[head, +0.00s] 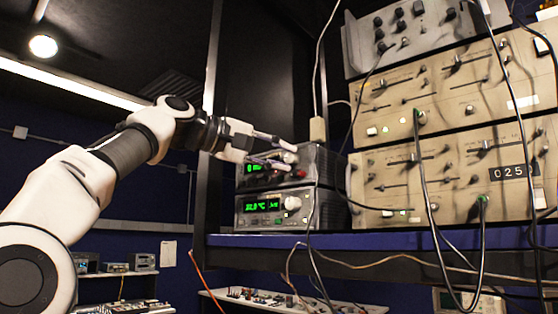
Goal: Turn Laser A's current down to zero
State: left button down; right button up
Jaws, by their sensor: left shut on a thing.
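Two stacked bench controllers stand on the shelf. The upper controller (322,168) has a green display, partly hidden by my gripper, and a red button. Its dial knob (290,158) is at the upper right of its front. My left gripper (287,157) reaches in from the left, with its fingers closed around this knob. The lower controller (262,219) has a lit green display reading about 22.0 °C and a silver knob (292,203); nothing touches it. I cannot read which unit is labelled Laser A. My right gripper is not in view.
Large beige instrument racks (440,165) with knobs, sliders and hanging cables stand to the right. A grey panel (405,30) sits on top. The blue shelf edge (270,241) runs below the controllers. A dark post (209,130) stands left of them, near my arm.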

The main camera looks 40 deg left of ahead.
pick_arm(q)
jog(key=shift+n, duration=0.5)
jog(key=shift+b, duration=0.3)
jog(key=c, duration=1.2)
grip_release()
jog(key=shift+o, duration=1.3)
jog(key=shift+w, duration=0.25)
